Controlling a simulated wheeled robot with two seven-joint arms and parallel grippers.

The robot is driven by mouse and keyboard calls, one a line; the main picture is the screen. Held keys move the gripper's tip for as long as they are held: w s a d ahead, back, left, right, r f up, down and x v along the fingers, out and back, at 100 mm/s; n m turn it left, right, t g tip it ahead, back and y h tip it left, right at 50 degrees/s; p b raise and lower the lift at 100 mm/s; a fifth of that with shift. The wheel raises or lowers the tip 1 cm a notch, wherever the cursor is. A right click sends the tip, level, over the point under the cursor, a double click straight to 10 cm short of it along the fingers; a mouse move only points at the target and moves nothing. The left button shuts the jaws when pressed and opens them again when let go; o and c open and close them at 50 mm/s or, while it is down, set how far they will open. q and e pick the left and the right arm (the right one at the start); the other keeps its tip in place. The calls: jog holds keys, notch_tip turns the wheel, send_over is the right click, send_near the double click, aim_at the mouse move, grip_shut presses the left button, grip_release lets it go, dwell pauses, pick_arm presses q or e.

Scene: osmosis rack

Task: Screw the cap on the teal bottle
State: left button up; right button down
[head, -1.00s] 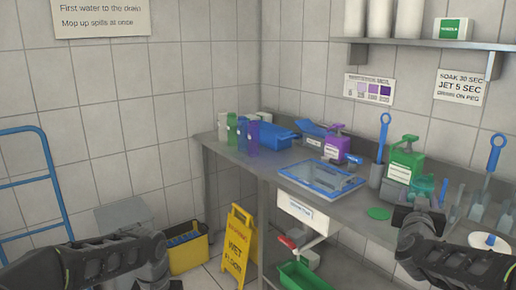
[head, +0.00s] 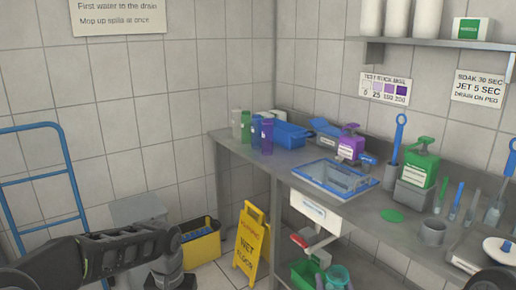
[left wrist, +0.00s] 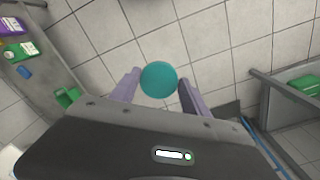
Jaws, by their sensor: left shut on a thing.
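In the left wrist view my left gripper (left wrist: 158,80) is shut on a round teal piece, which looks like the cap (left wrist: 160,76). It shows face-on as a plain disc between the fingertips. A teal thing, which looks like the bottle (head: 338,277), shows at the bottom edge in front of the bench. Its lower part is cut off, and what holds it is hidden. My right gripper is out of view; only a dark bit of that arm shows at bottom right.
The bench (head: 300,208) carries a blue tray (head: 335,178), a green pump bottle (head: 420,165), a purple bottle (head: 350,145) and a grey cup (head: 433,232). A yellow wet-floor sign (head: 252,245), a yellow bucket (head: 200,245) and a green bin (head: 303,270) stand low down.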

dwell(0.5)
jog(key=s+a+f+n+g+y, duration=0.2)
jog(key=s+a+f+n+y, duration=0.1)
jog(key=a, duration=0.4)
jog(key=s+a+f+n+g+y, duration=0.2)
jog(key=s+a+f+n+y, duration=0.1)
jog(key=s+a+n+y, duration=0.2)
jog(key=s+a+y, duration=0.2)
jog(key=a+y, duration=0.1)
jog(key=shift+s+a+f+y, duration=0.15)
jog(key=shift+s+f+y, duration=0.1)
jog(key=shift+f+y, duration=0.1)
pick_arm(q)
jog(key=s+d+r+m, duration=0.1)
jog(key=d+r, duration=0.3)
jog(key=d, duration=0.4)
jog(key=s+d+r+m, duration=0.2)
jog(key=d+r+m, duration=0.2)
jog(key=d, duration=0.5)
jog(key=s+d+r+m, duration=0.1)
jog(key=d+r+m, duration=0.2)
jog(key=d, duration=0.5)
jog(key=shift+s+d+r, duration=0.35)
jog(key=shift+d+r, duration=0.05)
jog(key=shift+r, duration=0.4)
jog(key=shift+f, duration=0.1)
jog(key=shift+f, duration=1.95)
